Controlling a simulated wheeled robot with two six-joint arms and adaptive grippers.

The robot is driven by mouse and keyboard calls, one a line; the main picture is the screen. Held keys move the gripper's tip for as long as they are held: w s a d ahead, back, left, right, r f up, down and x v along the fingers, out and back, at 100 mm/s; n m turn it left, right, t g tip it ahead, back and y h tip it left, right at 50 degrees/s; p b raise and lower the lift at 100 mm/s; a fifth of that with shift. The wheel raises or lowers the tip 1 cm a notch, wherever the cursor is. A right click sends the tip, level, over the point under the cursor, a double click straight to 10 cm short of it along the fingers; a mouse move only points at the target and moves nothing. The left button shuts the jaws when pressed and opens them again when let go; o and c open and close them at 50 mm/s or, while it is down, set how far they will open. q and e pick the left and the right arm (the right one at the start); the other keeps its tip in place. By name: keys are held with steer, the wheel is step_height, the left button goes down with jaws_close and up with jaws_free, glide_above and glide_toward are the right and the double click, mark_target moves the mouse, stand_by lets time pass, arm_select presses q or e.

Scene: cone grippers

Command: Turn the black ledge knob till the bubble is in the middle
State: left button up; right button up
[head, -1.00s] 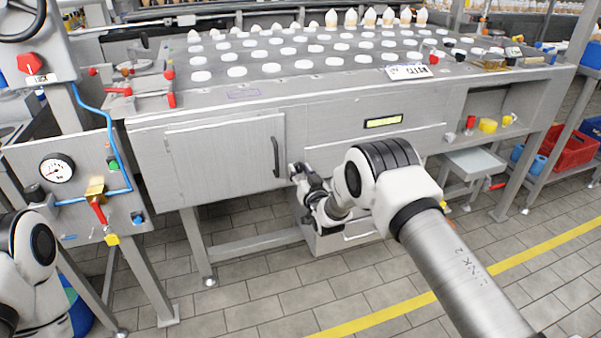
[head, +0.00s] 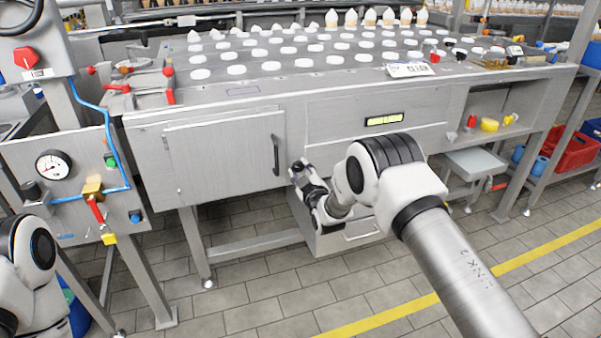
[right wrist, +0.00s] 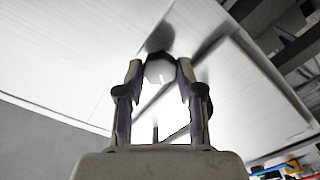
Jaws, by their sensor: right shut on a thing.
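The black ledge knob (right wrist: 160,57) shows in the right wrist view as a dark-rimmed round piece with a pale, glare-lit face. It sits between the fingertips of my right gripper (right wrist: 158,68), which is shut on it. In the head view my right gripper (head: 299,167) is at the front of the steel machine, just right of the cabinet door's handle, and hides the knob there. The level vial (head: 385,120) is a yellow-green strip in a black frame on the front panel. Its bubble is too small to place. My left gripper is out of view.
The cabinet door (head: 225,155) with its dark handle (head: 276,155) is close left of my right gripper. A drawer box (head: 335,240) is below it. A gauge panel (head: 75,185) stands at the left. The tiled floor in front is clear.

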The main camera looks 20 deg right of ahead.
steer(key=n+b, duration=0.1)
steer(key=n, duration=1.1)
steer(key=shift+f+b, duration=0.1)
steer(key=shift+b, duration=0.25)
steer(key=o, duration=1.2)
steer(key=shift+c, duration=0.2)
steer(key=s, duration=1.2)
steer(key=shift+d, duration=0.15)
